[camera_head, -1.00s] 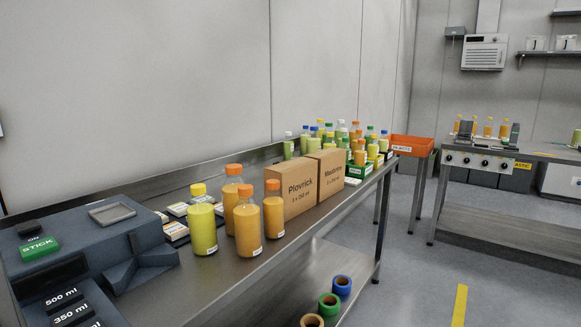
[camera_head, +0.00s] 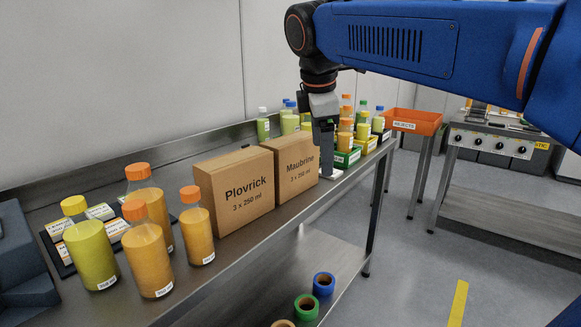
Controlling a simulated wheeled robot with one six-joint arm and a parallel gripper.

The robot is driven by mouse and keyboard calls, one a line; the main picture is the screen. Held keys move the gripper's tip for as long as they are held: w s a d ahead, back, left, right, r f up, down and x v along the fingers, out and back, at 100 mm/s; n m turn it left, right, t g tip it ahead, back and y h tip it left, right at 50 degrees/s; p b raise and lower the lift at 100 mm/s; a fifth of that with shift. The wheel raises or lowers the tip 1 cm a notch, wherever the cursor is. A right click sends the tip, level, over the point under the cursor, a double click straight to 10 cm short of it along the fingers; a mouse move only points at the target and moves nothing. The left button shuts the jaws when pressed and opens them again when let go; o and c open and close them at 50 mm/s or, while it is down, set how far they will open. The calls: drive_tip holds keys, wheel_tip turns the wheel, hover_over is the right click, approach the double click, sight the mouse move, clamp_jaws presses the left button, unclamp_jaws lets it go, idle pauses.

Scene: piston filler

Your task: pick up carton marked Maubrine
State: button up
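The carton marked Maubrine (camera_head: 291,168) is a brown box standing upright on the metal bench. It stands right behind a similar brown carton marked Plovrick (camera_head: 236,192). My gripper (camera_head: 325,168) points down just past the right end of the Maubrine carton, close to its far side. Its fingers look dark and are seen edge-on, so I cannot tell whether they are open or shut, or whether they touch the carton. The Maubrine carton appears to rest on the bench.
Bottles with orange and yellow caps (camera_head: 148,249) stand at the near left. Several more bottles and green crates (camera_head: 347,158) stand behind my gripper. An orange rejects bin (camera_head: 413,122) is beyond the bench end. Tape rolls (camera_head: 306,307) lie on the lower shelf.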

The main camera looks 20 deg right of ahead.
sight(292, 138)
drive_tip(key=w+a+r+n+h, duration=0.2)
drive_tip(key=w+a+r+n, duration=0.5)
drive_tip(key=w+r+n, duration=0.3)
drive_tip(key=shift+m+g, duration=0.3)
drive_tip(key=shift+m, duration=0.3)
drive_tip(key=x, duration=0.7)
drive_tip(key=w+x, duration=0.1)
drive_tip(key=x, duration=0.3)
drive_tip(key=shift+w+f, duration=0.15)
drive_tip(key=shift+a+x, duration=0.1)
drive_tip(key=shift+x, duration=1.3)
drive_tip(key=shift+a+x, duration=0.15)
drive_tip(key=shift+x, duration=1.3)
drive_tip(key=shift+f, duration=0.35)
drive_tip(key=shift+c, duration=0.7)
drive_tip(key=c, duration=1.5)
drive_tip(key=shift+c, duration=1.4)
